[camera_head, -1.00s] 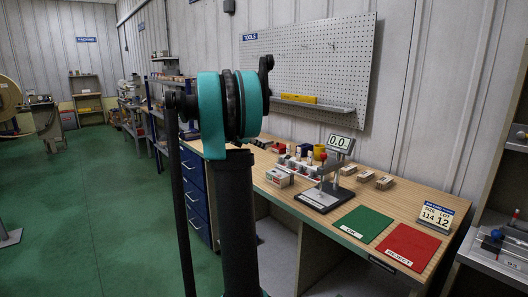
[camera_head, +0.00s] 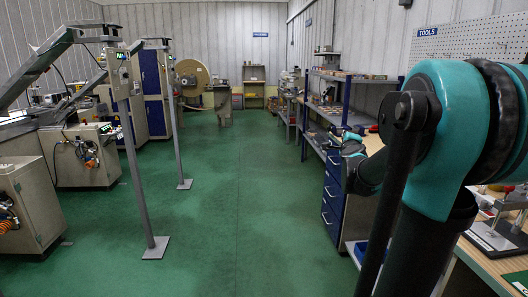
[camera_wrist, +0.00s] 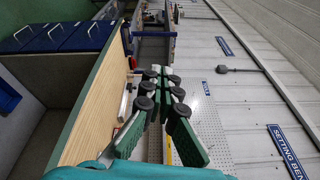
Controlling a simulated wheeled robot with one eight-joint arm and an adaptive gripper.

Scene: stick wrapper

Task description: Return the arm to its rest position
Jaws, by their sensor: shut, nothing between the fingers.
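My gripper (camera_wrist: 160,75) shows in the wrist view with its green fingers and dark round pads drawn together. It is shut, with nothing seen between the fingertips. It is in the air, with the wooden bench top (camera_wrist: 92,112) to its left and the pegboard (camera_wrist: 210,125) to its right in that view. In the head view my teal and black arm stands large at the right and hides much of the bench. Part of the arm reaches back beside the blue drawers (camera_head: 333,195). The gripper cannot be clearly made out there.
A blue shelf rack (camera_head: 345,85) stands behind the arm. A test stand (camera_head: 500,230) is on the bench at the right edge. Grey machines (camera_head: 80,155) and two posts on floor plates (camera_head: 156,247) stand at the left. The green floor aisle (camera_head: 235,200) is clear.

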